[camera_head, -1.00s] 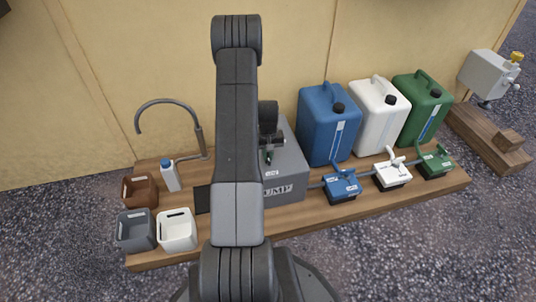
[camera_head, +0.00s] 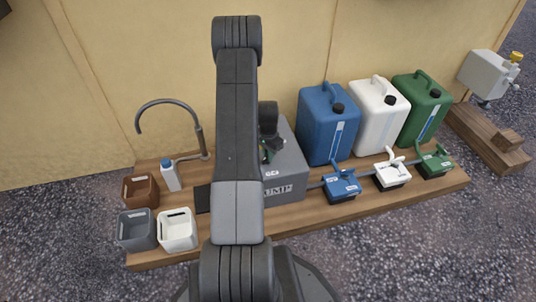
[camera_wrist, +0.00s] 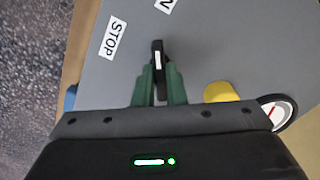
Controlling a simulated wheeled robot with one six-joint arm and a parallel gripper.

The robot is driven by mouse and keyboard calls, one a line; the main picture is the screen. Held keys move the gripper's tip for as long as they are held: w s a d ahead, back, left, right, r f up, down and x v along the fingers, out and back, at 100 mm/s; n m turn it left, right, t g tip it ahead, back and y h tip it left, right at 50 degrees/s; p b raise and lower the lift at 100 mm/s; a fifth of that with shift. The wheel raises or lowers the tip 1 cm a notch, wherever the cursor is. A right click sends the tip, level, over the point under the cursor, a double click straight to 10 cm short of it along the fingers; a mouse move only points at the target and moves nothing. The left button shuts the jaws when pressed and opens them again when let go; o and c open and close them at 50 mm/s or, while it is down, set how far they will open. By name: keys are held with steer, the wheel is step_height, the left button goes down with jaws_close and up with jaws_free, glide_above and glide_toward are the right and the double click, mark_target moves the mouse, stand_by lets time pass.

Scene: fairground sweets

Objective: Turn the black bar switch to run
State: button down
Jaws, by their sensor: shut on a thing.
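The black bar switch (camera_wrist: 157,55) stands on the grey pump box (camera_wrist: 225,45) in the wrist view. It has a white mark on it and points up the picture, nearly toward a partly cut-off label ending in N (camera_wrist: 166,5). The STOP label (camera_wrist: 113,38) lies to its left. My gripper (camera_wrist: 158,82) has its green fingers shut on the bar from both sides. In the head view my gripper (camera_head: 270,152) is over the top of the grey box (camera_head: 290,165), partly hidden behind my arm, and the switch cannot be made out.
A yellow knob (camera_wrist: 220,92) and a round gauge (camera_wrist: 275,112) sit right of the fingers. Blue (camera_head: 325,130), white (camera_head: 375,120) and green (camera_head: 420,105) canisters stand right of the box. A curved tap (camera_head: 165,103) and small bins (camera_head: 136,232) are at left.

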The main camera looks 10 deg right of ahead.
steer(key=shift+m, duration=1.3)
steer(key=c, duration=1.5)
jaws_free()
step_height(320, 180, up, 14)
steer(key=p, duration=0.4)
steer(key=shift+f, duration=0.1)
